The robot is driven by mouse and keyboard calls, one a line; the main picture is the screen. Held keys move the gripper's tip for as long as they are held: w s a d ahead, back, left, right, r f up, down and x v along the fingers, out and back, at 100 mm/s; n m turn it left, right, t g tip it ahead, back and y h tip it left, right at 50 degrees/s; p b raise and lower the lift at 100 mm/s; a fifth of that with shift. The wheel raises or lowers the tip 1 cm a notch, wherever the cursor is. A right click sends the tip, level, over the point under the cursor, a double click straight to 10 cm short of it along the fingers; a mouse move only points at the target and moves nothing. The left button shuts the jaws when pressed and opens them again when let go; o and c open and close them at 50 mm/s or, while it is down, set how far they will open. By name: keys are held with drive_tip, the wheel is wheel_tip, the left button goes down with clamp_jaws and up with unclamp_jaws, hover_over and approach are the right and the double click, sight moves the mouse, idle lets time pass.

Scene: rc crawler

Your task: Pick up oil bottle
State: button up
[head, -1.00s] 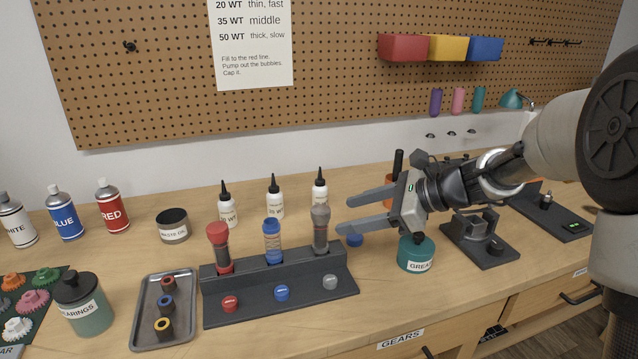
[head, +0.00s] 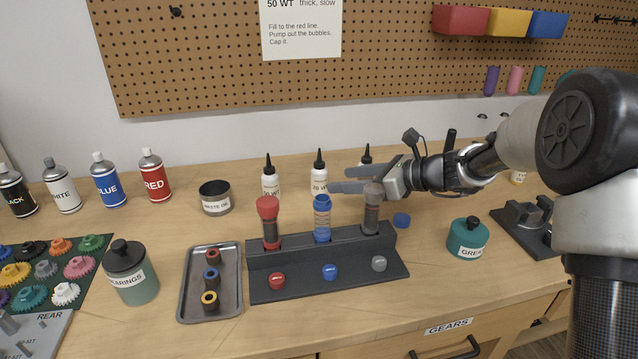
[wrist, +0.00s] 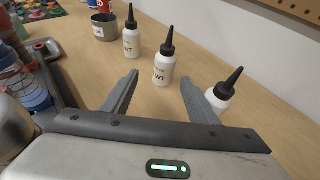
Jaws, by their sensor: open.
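Three white oil bottles with black pointed caps stand in a row behind the shock stand: a left one (head: 270,184), a middle one (head: 319,180) and a right one (head: 366,156). My gripper (head: 340,180) is open and empty, its fingers pointing left towards the middle bottle and hiding the right bottle's lower part. In the wrist view, the middle bottle (wrist: 163,68) stands ahead, between the lines of the two fingers. The left bottle (wrist: 132,41) is farther off. The right bottle (wrist: 222,92) is beside the right finger, partly hidden. Full label numbers are not clear there.
The dark stand (head: 290,290) with red, blue and grey shocks is in front of the bottles. A waste oil can (head: 215,205) is left of them, and spray cans (head: 154,182) farther left. A grease jar (head: 467,245) stands right. The pegboard wall is behind.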

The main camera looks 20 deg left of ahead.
sight(320, 179)
drive_tip(key=x, duration=0.4)
drive_tip(key=shift+b, duration=0.3)
drive_tip(key=x, duration=0.2)
drive_tip(key=w+b+x, duration=0.1)
drive_tip(key=x, duration=0.2)
drive_tip(key=shift+r, duration=0.1)
drive_tip(key=c, duration=1.2)
drive_tip(key=shift+r, duration=0.1)
wheel_tip(320, 179, up, 10)
drive_tip(key=p, duration=0.3)
drive_tip(key=shift+s, duration=0.1)
